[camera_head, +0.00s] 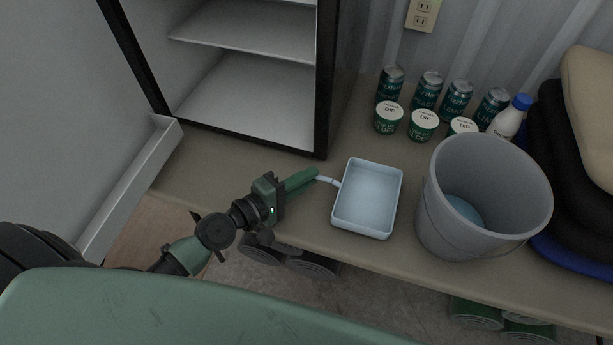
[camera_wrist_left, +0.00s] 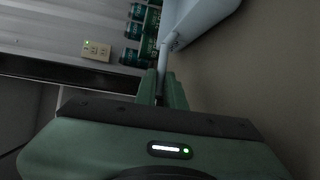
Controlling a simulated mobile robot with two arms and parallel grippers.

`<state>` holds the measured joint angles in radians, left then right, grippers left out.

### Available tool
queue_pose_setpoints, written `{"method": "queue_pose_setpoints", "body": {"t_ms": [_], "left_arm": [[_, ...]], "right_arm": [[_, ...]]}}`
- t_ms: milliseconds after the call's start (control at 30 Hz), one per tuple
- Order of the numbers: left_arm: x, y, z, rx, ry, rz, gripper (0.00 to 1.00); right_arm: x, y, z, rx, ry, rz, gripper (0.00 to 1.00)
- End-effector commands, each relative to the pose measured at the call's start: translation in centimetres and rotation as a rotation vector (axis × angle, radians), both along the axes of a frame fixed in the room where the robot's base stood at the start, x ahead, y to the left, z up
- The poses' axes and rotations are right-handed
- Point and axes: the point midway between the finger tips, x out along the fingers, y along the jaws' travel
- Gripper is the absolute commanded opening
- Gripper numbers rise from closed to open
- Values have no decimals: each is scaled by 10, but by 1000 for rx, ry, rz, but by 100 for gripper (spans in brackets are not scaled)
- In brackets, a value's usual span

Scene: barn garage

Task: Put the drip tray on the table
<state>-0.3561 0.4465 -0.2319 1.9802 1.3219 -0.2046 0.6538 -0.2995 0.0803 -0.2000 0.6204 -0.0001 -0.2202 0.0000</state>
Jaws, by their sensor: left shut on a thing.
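The drip tray (camera_head: 368,198) is a light blue, shallow rectangular tray with a thin handle (camera_head: 327,180) on its left side. In the head view it is over the table (camera_head: 300,222), near the front edge, left of the grey bucket. I cannot tell whether it rests on the table or is held just above it. My left gripper (camera_head: 314,174) is shut on the tray's handle. The left wrist view shows the green fingers around the handle (camera_wrist_left: 163,62) and the tray (camera_wrist_left: 200,20) beyond. My right gripper is not in view.
A grey bucket (camera_head: 486,194) stands close right of the tray. Several cans (camera_head: 428,90), dip tubs (camera_head: 389,117) and a blue-capped bottle (camera_head: 508,118) stand at the back. An open cabinet (camera_head: 248,95) is at the left back. Dark stacked items (camera_head: 575,150) fill the right end.

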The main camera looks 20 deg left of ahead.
Motion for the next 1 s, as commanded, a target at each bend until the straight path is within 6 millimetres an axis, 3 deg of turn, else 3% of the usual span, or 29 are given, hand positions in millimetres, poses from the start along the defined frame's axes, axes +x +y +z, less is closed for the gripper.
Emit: {"method": "queue_pose_setpoints", "body": {"t_ms": [700,733,800,1000], "left_arm": [[0,0,-19,-1,-1,0,0],[0,0,-18,-1,-1,0,18],[0,0,-18,-1,-1,0,36],[0,0,-20,-1,-1,0,36]], "right_arm": [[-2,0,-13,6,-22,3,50],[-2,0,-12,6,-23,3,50],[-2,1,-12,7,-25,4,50],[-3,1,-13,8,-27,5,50]]}}
